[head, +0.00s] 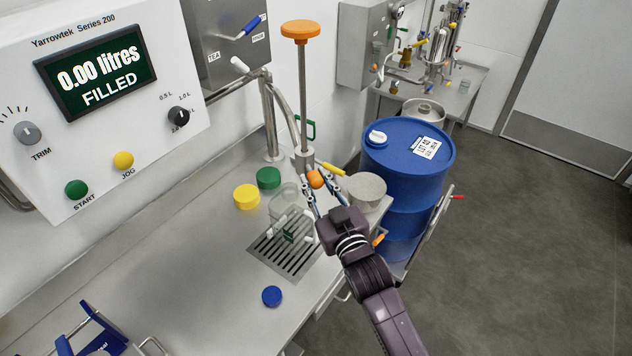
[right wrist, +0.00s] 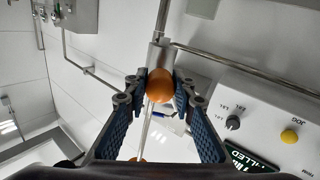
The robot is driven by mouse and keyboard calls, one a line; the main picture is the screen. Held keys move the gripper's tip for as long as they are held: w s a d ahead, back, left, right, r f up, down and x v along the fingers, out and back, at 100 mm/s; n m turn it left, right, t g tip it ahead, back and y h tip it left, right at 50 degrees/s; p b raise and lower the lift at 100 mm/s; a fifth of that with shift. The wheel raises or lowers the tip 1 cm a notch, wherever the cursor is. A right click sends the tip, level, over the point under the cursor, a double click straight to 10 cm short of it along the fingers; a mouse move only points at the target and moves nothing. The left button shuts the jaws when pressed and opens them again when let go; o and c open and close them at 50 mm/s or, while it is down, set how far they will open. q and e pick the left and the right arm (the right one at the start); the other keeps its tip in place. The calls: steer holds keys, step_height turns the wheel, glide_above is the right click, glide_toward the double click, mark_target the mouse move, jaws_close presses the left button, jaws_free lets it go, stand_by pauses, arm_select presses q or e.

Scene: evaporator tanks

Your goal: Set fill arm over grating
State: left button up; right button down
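The steel fill arm (head: 284,98) curves from an upright pipe to a nozzle body (head: 304,158). A tall rod rises from it to an orange disc knob (head: 301,29). A smaller orange ball knob (head: 316,180) sits low on the nozzle. It also shows in the right wrist view (right wrist: 160,86). My right gripper (head: 321,192) is at this ball, its fingers spread either side; contact is unclear. The slotted grating (head: 284,262) lies in the bench to the left of my gripper. A clear jug (head: 287,208) stands at its back part. My left gripper is not in view.
Green (head: 269,178), yellow (head: 246,197) and blue (head: 272,296) caps lie on the bench (head: 190,270). A steel pot (head: 366,190) and a blue drum (head: 408,160) stand to the right. The control box (head: 105,100) reads 0.00 litres. Open floor lies right.

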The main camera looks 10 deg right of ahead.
steer(key=c, duration=1.9)
jaws_free()
steer(key=shift+r, duration=0.1)
steer(key=shift+o, duration=1.5)
steer(key=shift+s+d, duration=0.15)
steer(key=shift+s, duration=0.15)
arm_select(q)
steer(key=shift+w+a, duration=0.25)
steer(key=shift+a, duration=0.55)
arm_select(e)
steer(key=v, duration=1.1)
steer(key=shift+s, duration=0.2)
